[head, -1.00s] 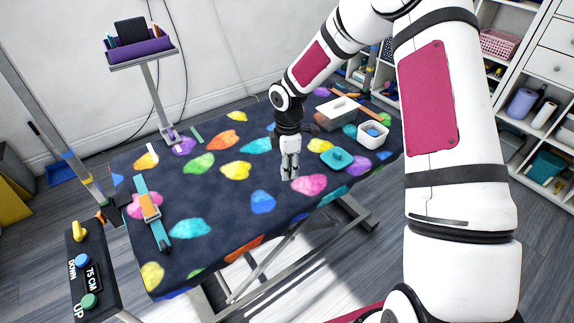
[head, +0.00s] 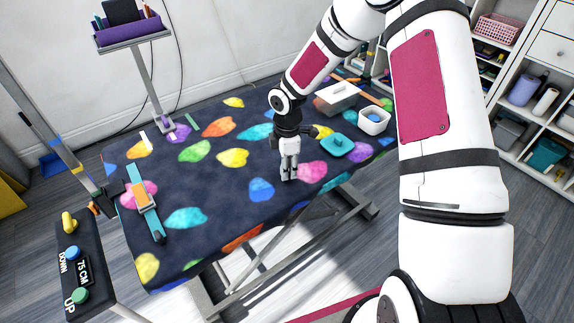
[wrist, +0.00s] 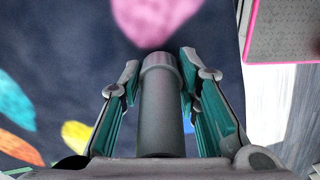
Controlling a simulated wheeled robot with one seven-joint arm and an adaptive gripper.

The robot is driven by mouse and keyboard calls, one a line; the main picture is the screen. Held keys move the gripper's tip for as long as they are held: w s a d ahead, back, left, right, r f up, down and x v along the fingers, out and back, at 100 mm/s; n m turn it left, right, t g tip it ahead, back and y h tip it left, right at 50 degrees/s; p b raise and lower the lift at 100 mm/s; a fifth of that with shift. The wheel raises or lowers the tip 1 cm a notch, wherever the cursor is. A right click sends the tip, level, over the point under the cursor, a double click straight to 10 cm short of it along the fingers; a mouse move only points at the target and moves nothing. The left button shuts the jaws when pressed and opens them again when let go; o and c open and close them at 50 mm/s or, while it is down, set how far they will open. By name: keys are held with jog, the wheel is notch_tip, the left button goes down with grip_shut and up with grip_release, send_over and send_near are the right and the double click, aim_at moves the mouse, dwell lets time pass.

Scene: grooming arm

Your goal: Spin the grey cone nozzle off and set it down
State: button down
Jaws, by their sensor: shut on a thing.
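In the wrist view a grey, round, tube-like piece (wrist: 160,110) with a wider collar at its far end lies between the teal-padded fingers of my gripper (wrist: 160,72). I take it for the grey cone nozzle; its near end is hidden by the gripper body. In the head view my gripper (head: 289,176) points down over the dark, colour-patched table (head: 225,185), near a pink patch. The piece in it is too small there to make out. Whether its tip touches the table, I cannot tell.
A teal strip with an orange block (head: 143,198) lies at the left. The table between is clear.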

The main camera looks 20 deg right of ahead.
jog(key=c, duration=1.1)
grip_release()
notch_tip(320, 180, up, 12)
jog(key=shift+r, duration=0.1)
